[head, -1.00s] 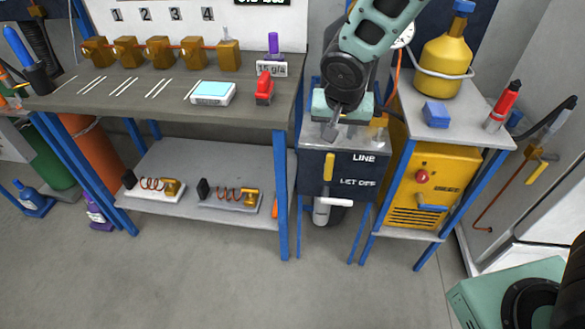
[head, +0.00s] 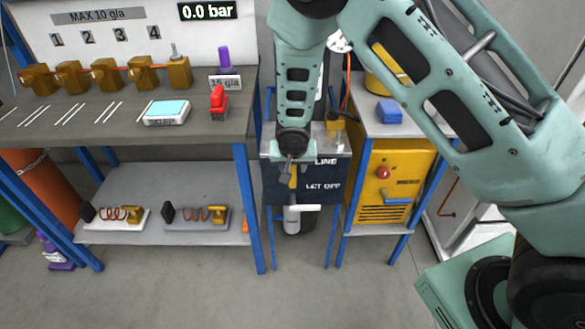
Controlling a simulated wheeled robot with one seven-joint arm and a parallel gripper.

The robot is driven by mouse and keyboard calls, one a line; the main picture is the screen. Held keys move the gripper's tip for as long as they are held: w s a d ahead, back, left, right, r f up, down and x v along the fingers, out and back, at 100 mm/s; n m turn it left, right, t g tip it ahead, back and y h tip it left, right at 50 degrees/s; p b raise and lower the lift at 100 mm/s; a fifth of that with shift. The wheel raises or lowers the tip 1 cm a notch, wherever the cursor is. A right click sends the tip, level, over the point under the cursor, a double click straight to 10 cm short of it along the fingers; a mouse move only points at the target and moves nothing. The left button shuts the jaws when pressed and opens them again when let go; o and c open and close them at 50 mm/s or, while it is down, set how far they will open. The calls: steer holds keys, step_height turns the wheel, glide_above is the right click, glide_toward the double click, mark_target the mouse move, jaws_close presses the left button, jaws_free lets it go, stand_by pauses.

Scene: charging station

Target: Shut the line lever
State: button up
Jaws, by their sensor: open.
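My gripper (head: 287,176) is open and points down just in front of the lever's upper left. I cannot tell whether it touches the lever. A white let-off handle (head: 305,208) on a grey pipe lies sideways below the panel.
The display (head: 207,11) reads 0.0 bar. The workbench (head: 215,130) stands left of the panel with a red-topped item (head: 219,102) near its edge. The yellow machine (head: 395,165) stands close on the right. The floor in front is clear.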

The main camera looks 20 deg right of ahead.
steer(key=shift+w+d+f, duration=0.1)
steer(key=shift+w+f, duration=0.1)
steer(key=shift+f, duration=0.4)
jaws_close()
